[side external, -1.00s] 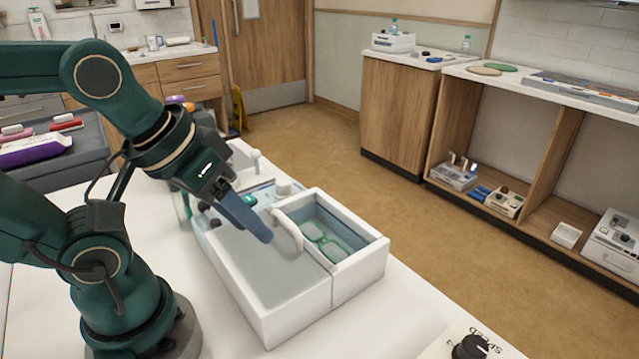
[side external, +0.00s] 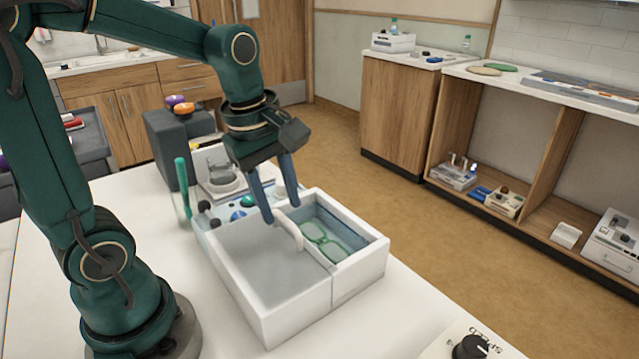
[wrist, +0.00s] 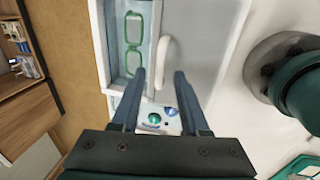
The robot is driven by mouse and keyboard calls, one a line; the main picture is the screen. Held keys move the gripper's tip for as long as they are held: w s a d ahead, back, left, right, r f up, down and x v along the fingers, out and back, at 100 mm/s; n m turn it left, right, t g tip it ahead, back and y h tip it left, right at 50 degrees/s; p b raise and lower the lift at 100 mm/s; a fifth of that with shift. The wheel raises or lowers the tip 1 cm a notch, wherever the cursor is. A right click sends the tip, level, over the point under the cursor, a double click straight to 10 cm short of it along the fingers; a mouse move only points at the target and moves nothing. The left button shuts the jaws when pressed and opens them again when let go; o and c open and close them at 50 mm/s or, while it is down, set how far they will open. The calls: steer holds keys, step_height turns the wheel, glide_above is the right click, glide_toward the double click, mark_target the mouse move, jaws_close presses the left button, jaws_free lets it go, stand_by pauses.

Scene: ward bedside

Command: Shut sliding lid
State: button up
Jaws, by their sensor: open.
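A white box (side external: 292,318) stands on the white table. Its grey lid panel (side external: 265,262) covers the left part, and a white curved handle (side external: 287,230) stands at the panel's right edge. The right part is uncovered and shows green-framed glasses (side external: 325,241) inside. My gripper (side external: 281,212) is open and points down at the handle's far end. In the wrist view the handle (wrist: 162,52) lines up between the spread fingertips (wrist: 159,75), with the glasses (wrist: 134,42) to the left and the lid panel (wrist: 200,35) to the right. I cannot tell whether a finger touches the handle.
Behind the box are a small panel with coloured knobs (side external: 238,215), a green upright handle (side external: 182,188) and a dark grey block (side external: 168,145). A speed dial (side external: 472,347) sits at the front right. The table in front of the box is clear.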

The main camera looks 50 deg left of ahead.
steer(key=shift+w+f, duration=0.15)
steer(key=shift+f, duration=0.75)
jaws_close()
stand_by(0.8)
